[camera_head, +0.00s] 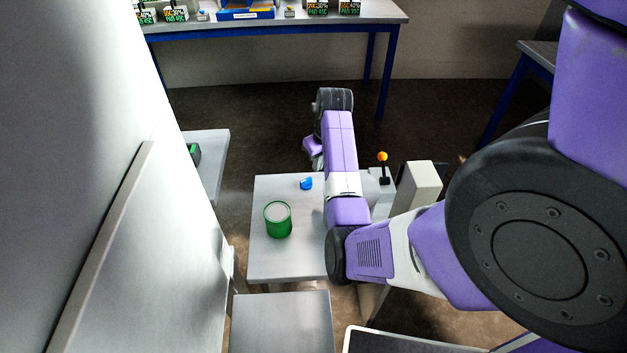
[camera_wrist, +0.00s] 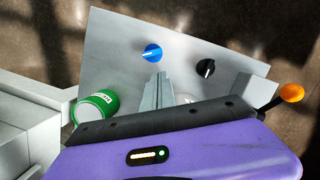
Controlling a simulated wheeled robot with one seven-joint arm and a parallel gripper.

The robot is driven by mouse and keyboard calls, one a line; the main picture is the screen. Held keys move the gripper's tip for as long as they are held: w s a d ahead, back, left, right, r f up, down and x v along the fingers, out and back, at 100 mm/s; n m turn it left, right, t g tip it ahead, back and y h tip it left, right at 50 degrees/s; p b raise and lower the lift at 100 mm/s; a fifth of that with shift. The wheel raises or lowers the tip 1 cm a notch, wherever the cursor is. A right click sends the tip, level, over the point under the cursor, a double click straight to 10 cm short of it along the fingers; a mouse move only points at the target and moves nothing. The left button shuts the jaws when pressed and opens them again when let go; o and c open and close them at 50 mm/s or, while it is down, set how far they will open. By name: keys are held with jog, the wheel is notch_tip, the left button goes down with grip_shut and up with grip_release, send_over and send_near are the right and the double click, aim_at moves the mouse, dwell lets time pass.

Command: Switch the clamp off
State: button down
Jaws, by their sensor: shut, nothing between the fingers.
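In the wrist view a blue knob (camera_wrist: 152,53) and a black knob (camera_wrist: 206,69) sit on a pale grey table top (camera_wrist: 120,40). A lever with an orange ball (camera_wrist: 291,92) stands at the right. I cannot tell which of these controls the clamp. My gripper (camera_wrist: 161,77) is shut and empty, with its tips just below the blue knob in the picture; I cannot tell whether they touch it. The head view also shows the blue knob (camera_head: 306,184) and the orange ball (camera_head: 383,156). My arm hides the black knob and the gripper tips there.
A green can (camera_head: 278,221) with a pale top stands on the table, left of my arm. A grey-white upright block (camera_head: 421,183) stands to the right. A blue-legged bench (camera_head: 300,22) with boxes is at the back. A large pale panel (camera_head: 110,200) fills the left.

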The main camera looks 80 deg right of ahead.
aim_at(312, 181)
jog(key=shift+f, duration=0.1)
jog(key=x, duration=0.9)
jog(key=shift+f, duration=0.4)
jog(key=shift+d+n+y+p, duration=0.15)
jog(key=shift+d+n+p, duration=0.05)
jog(key=shift+n, duration=0.4)
jog(key=shift+d+n+y+p, duration=0.15)
jog(key=shift+n+p, duration=0.05)
jog(key=shift+n, duration=0.4)
jog(key=n, duration=0.1)
jog(key=d+n, duration=0.1)
jog(key=n, duration=0.1)
jog(key=shift+t+y, duration=0.3)
jog(key=n, duration=0.2)
jog(key=d+n+y+b, duration=0.1)
jog(key=n, duration=0.2)
jog(key=shift+w+d+n, duration=0.15)
jog(key=shift+w+n, duration=0.1)
jog(key=shift+n, duration=0.05)
